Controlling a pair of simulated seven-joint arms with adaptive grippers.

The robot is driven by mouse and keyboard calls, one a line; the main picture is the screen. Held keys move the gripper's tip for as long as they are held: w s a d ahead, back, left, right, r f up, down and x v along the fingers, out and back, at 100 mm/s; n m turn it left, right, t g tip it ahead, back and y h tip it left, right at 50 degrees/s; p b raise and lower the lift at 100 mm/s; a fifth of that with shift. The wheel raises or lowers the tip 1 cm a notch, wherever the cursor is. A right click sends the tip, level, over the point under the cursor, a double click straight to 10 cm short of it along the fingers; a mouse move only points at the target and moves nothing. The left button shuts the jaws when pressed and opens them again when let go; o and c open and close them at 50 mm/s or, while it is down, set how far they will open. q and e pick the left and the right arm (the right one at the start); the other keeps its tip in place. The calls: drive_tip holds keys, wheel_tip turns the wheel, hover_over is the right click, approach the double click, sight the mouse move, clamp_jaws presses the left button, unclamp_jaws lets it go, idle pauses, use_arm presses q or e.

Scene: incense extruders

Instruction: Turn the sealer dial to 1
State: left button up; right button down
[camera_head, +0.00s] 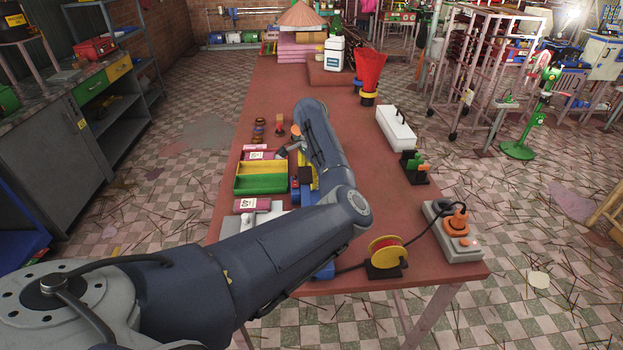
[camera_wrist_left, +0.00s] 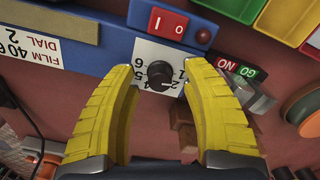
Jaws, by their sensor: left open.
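The sealer is a long blue box (camera_wrist_left: 112,45) in the left wrist view. On it are a red 1/0 switch (camera_wrist_left: 168,23) and a white dial plate with printed digits around a black round knob (camera_wrist_left: 159,75). I cannot tell for certain which digit the knob points to. My left gripper (camera_wrist_left: 157,72) is open, its two yellow fingers on either side of the knob with gaps between. In the head view, the left gripper (camera_head: 307,182) is mostly hidden by its own arm, and so is the dial. The right gripper is out of view.
NO and GO blocks (camera_wrist_left: 236,70) are close to the right finger.

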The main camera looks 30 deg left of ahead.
use_arm(q)
wheel_tip(320, 180, up, 12)
drive_tip(key=shift+f, duration=0.2)
idle(0.4)
drive_tip(key=shift+a, duration=0.1)
